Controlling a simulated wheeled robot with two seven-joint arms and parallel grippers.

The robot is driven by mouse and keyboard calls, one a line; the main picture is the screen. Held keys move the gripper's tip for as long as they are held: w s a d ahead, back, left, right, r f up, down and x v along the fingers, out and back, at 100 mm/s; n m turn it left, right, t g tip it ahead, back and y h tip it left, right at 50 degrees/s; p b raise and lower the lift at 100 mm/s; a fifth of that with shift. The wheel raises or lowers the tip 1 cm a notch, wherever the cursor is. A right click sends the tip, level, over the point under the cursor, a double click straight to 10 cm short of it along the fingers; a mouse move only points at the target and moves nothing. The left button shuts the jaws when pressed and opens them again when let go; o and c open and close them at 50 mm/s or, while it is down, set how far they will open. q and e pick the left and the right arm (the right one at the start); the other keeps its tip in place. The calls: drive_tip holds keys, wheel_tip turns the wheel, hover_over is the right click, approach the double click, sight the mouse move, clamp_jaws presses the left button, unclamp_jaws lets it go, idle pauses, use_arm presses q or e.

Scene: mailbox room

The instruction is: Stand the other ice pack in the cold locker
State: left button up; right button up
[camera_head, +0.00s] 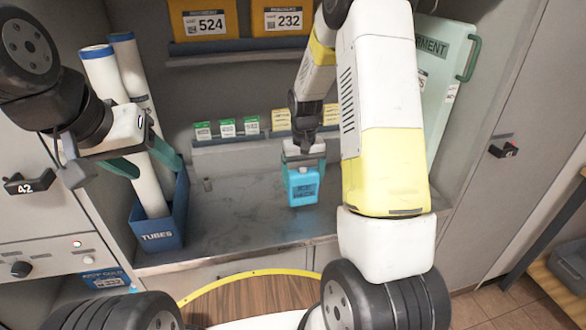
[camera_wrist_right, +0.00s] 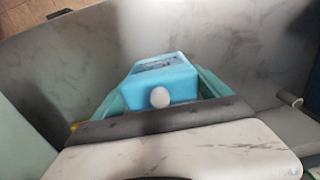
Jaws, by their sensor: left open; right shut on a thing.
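A blue ice pack (camera_head: 302,188) with a white cap is upright, low over or on the grey counter; I cannot tell whether it touches. It also shows in the right wrist view (camera_wrist_right: 158,80), between the teal fingers. My right gripper (camera_head: 304,163) is shut on it from above. My left gripper (camera_head: 160,168) is open and empty, in front of the tubes at the left. A blue label reading "KEEP COLD" (camera_head: 105,279) is at the lower left; the cold locker's inside is not in view. No second ice pack shows.
A blue bin (camera_head: 158,236) marked TUBES holds long white tubes (camera_head: 140,170) beside my left gripper. The counter (camera_head: 240,225) is bare around the ice pack. A shelf with small cards (camera_head: 228,128) runs behind.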

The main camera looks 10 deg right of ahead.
drive_tip(key=shift+f, duration=0.65)
drive_tip(key=shift+f, duration=0.1)
drive_tip(key=o, duration=1.6)
